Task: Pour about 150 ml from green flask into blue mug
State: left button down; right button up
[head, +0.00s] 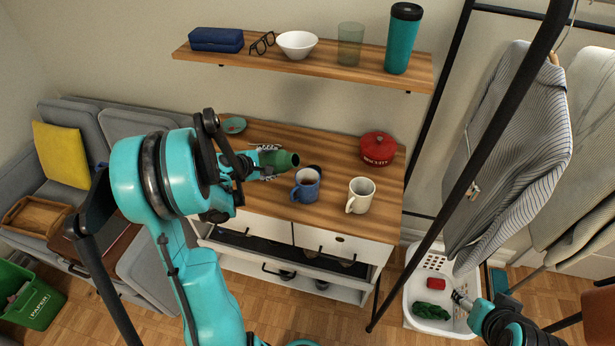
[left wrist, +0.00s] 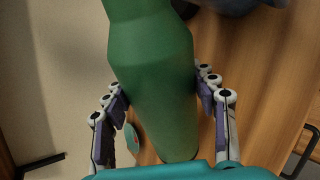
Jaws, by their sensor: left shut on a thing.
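The green flask (head: 280,158) is held above the desk by my left gripper (head: 262,162), tilted well over with its mouth to the right. In the left wrist view the flask (left wrist: 155,75) lies between the two fingers, which close on it from both sides. The blue mug (head: 306,188) stands upright on the desk, just right of and below the flask's mouth in the head view. No stream of liquid shows, and the inside of the mug cannot be made out. My right gripper (head: 460,298) is at the lower right, away from the desk, too small to read.
A cream mug (head: 360,196) stands right of the blue mug, and a red biscuit pot (head: 378,148) behind it. A shelf (head: 300,61) hangs above the desk (head: 262,198). A white basket (head: 408,296) stands near my right gripper.

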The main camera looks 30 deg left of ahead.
aim_at(275, 152)
dwell(0.3)
pick_arm(q)
jog(key=shift+d+r+n+h, duration=0.1)
jog(key=shift+r+n+h, duration=0.25)
jog(key=shift+r, duration=0.2)
jog(key=r+n+h, duration=0.1)
jog(key=d+r+n+h, duration=0.1)
jog(key=shift+d+r+t+h+b, duration=0.1)
jog(key=shift+r+t+h+b, duration=0.15)
jog(key=shift+t+h+b, duration=0.15)
jog(key=shift+a+r+n+t+h+b, duration=0.15)
jog(key=shift+n+t+h+b, duration=0.1)
jog(key=shift+n+h+b, duration=0.3)
jog(key=shift+a+r+n+t+h+b, duration=0.15)
jog(key=shift+n+t+h+b, duration=0.2)
jog(key=shift+b, duration=0.3)
jog(key=shift+r+n+h, duration=0.35)
jog(key=shift+n+h, duration=0.3)
jog(key=shift+h, duration=0.1)
jog(key=shift+d+f+n+t+h, duration=0.1)
jog(key=shift+f+n+t+h, duration=0.1)
jog(key=shift+n+t+h, duration=0.3)
